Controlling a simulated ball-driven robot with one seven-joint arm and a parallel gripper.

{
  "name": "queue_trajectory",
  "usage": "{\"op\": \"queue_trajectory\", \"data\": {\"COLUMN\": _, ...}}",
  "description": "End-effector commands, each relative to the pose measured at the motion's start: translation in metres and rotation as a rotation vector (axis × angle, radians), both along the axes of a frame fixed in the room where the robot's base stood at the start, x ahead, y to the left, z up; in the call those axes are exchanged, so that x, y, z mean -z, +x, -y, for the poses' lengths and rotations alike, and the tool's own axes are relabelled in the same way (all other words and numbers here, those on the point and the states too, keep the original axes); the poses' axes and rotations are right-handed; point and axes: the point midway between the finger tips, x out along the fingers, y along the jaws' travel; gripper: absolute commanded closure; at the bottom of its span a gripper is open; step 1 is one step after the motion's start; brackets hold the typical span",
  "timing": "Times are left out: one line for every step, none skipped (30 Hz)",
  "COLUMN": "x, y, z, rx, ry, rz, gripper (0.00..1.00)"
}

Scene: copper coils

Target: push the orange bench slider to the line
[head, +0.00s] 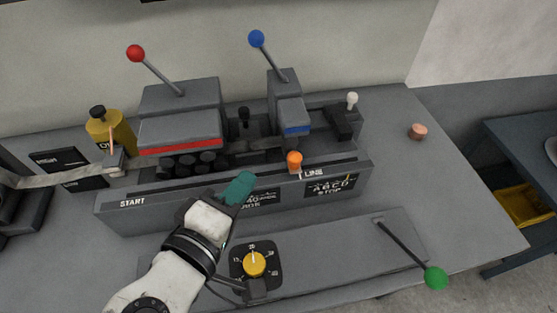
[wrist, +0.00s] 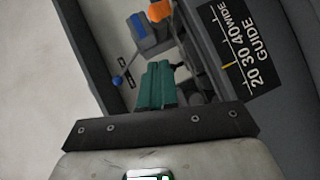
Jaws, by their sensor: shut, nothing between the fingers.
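The orange bench slider (head: 294,161) stands upright on the top edge of the long grey bench rail, just left of the word LINE (head: 314,173). In the wrist view the orange slider (wrist: 159,11) shows at the top, ahead of the fingers and partly cut off by the frame edge. My gripper (head: 240,186) has green fingers and is shut and empty. It is in front of the rail, left of and nearer than the slider, with a gap between them. The wrist view shows the closed green fingers (wrist: 157,86) side by side.
Behind the rail stand a red-knobbed lever (head: 136,53), a blue-knobbed lever (head: 256,38) and a small white-knobbed lever (head: 352,97). A yellow dial (head: 254,263) and a green-knobbed lever (head: 435,278) are in front. A small copper piece (head: 418,131) lies at right.

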Motion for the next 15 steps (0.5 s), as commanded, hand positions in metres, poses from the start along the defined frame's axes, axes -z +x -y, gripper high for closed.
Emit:
{"op": "queue_trajectory", "data": {"x": 0.001, "y": 0.01, "z": 0.004, "rx": 0.004, "ry": -0.001, "rz": -0.001, "gripper": 1.0}}
{"op": "queue_trajectory", "data": {"x": 0.003, "y": 0.016, "z": 0.006, "rx": 0.003, "ry": -0.002, "rz": -0.002, "gripper": 1.0}}
{"op": "queue_trajectory", "data": {"x": 0.004, "y": 0.023, "z": 0.009, "rx": 0.003, "ry": -0.002, "rz": -0.002, "gripper": 1.0}}
{"op": "queue_trajectory", "data": {"x": 0.006, "y": 0.028, "z": 0.011, "rx": 0.004, "ry": -0.002, "rz": -0.002, "gripper": 1.0}}
{"op": "queue_trajectory", "data": {"x": 0.007, "y": 0.034, "z": 0.012, "rx": 0.003, "ry": -0.002, "rz": -0.002, "gripper": 1.0}}
{"op": "queue_trajectory", "data": {"x": 0.009, "y": 0.041, "z": 0.015, "rx": 0.003, "ry": -0.002, "rz": -0.002, "gripper": 1.0}}
{"op": "queue_trajectory", "data": {"x": 0.01, "y": 0.046, "z": 0.016, "rx": 0.003, "ry": -0.001, "rz": -0.001, "gripper": 1.0}}
{"op": "queue_trajectory", "data": {"x": 0.011, "y": 0.049, "z": 0.02, "rx": 0.003, "ry": -0.001, "rz": -0.002, "gripper": 1.0}}
{"op": "queue_trajectory", "data": {"x": 0.014, "y": 0.05, "z": 0.026, "rx": 0.003, "ry": -0.002, "rz": -0.003, "gripper": 1.0}}
{"op": "queue_trajectory", "data": {"x": 0.015, "y": 0.052, "z": 0.03, "rx": 0.003, "ry": -0.002, "rz": -0.003, "gripper": 1.0}}
{"op": "queue_trajectory", "data": {"x": 0.016, "y": 0.053, "z": 0.034, "rx": 0.002, "ry": -0.002, "rz": -0.002, "gripper": 1.0}}
{"op": "queue_trajectory", "data": {"x": 0.017, "y": 0.055, "z": 0.038, "rx": 0.001, "ry": -0.001, "rz": -0.002, "gripper": 1.0}}
{"op": "queue_trajectory", "data": {"x": 0.018, "y": 0.056, "z": 0.04, "rx": 0.002, "ry": -0.001, "rz": -0.002, "gripper": 1.0}}
{"op": "queue_trajectory", "data": {"x": 0.019, "y": 0.057, "z": 0.042, "rx": 0.001, "ry": -0.001, "rz": -0.002, "gripper": 1.0}}
{"op": "queue_trajectory", "data": {"x": 0.02, "y": 0.058, "z": 0.045, "rx": 0.001, "ry": -0.001, "rz": -0.001, "gripper": 1.0}}
